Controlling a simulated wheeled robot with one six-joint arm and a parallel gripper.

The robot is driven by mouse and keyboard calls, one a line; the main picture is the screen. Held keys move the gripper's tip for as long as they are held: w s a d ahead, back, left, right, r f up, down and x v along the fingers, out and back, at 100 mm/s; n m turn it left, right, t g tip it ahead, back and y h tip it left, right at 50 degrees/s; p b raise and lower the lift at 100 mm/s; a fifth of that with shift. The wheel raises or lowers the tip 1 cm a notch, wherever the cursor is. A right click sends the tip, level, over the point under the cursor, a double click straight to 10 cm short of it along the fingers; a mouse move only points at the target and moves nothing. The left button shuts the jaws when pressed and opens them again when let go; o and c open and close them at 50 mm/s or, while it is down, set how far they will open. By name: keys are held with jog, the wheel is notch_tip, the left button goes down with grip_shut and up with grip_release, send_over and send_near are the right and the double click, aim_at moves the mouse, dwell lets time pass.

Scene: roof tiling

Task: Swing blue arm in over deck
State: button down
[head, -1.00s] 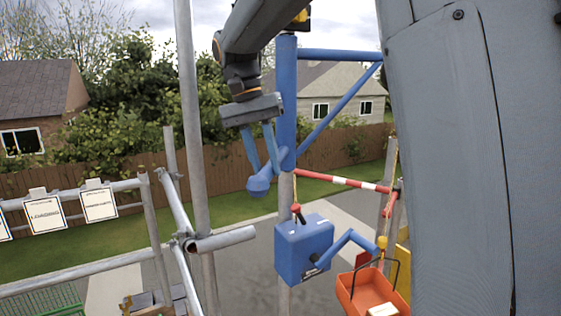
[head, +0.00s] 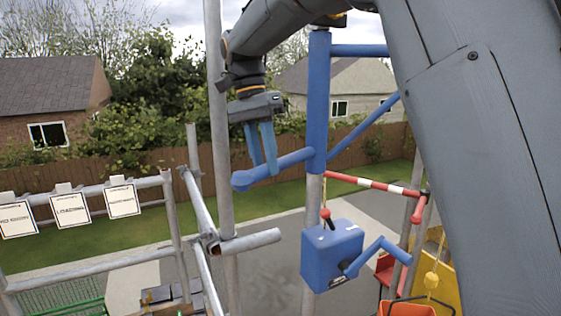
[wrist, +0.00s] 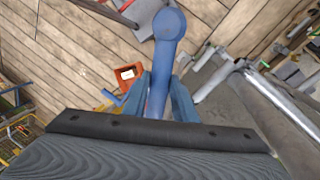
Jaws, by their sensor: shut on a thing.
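The blue arm is a swing hoist on a grey upright pole, with a blue sleeve (head: 318,105), a top bar and a diagonal brace reaching right. Its blue handle (head: 292,162) sticks out to the left from the sleeve's foot and ends in a rounded knob (head: 241,181). My gripper (head: 265,168) points down and is shut on the handle between knob and sleeve. In the wrist view the handle (wrist: 160,88) runs between my two blue fingers (wrist: 162,95), with its round knob at the top. The deck itself is hard to make out in the head view.
A blue winch box (head: 332,255) with a crank hangs on the pole below. An orange tray (head: 408,309) is at lower right. A red-white barrier bar (head: 370,184) is behind. Grey scaffold rails with hanging signs (head: 70,209) are at left. Wooden boards (wrist: 80,45) show in the wrist view.

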jog(key=shift+w+a+r, duration=0.1)
jog(key=shift+w+r, duration=0.05)
jog(key=shift+w, duration=0.05)
dwell(0.4)
jog(key=c, duration=1.5)
grip_release()
jog(key=shift+w, duration=0.1)
jog(key=shift+o, duration=0.2)
jog(key=b+v, duration=0.2)
jog(key=v, duration=0.5)
jog(key=shift+r, duration=0.3)
